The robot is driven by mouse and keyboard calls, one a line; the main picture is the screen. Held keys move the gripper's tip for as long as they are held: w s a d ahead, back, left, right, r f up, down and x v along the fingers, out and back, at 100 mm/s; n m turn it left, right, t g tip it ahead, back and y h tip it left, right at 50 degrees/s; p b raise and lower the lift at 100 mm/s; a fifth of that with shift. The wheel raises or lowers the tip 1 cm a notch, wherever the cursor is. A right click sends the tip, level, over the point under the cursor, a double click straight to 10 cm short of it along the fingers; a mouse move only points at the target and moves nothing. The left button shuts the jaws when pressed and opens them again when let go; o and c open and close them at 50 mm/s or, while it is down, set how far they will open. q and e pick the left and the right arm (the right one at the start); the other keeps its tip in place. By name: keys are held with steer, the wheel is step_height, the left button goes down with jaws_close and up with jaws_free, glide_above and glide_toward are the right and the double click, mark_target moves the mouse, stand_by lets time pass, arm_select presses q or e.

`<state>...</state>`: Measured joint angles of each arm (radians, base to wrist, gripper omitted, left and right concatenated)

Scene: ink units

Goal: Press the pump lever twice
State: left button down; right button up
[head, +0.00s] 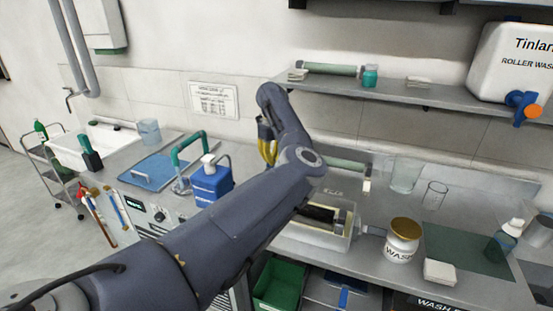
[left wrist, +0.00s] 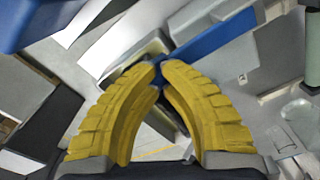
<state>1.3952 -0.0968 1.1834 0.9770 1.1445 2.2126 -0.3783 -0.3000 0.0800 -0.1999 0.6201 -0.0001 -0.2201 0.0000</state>
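A blue tank (head: 211,184) with a white cap (head: 208,160) stands on the bench, left of centre in the head view. A green curved handle (head: 188,143) rises beside it above a blue flat panel; I cannot tell for certain which part is the pump lever. My left gripper (head: 269,156) has yellow fingers pointing down, to the right of the tank and apart from it in the picture. In the left wrist view its fingertips (left wrist: 160,67) meet, with nothing clearly held. A blue bar (left wrist: 215,38) shows behind them. My right gripper is not in view.
My left arm covers much of the middle bench. An open tray with a dark roller (head: 322,214), a wash jar (head: 403,241) and a green mat (head: 468,250) are to the right. A shelf (head: 400,96) runs above. A sink (head: 82,152) is at left.

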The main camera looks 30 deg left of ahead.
arm_select(q)
steer(key=shift+r, duration=1.45)
step_height(320, 180, up, 6)
stand_by(0.5)
stand_by(0.3)
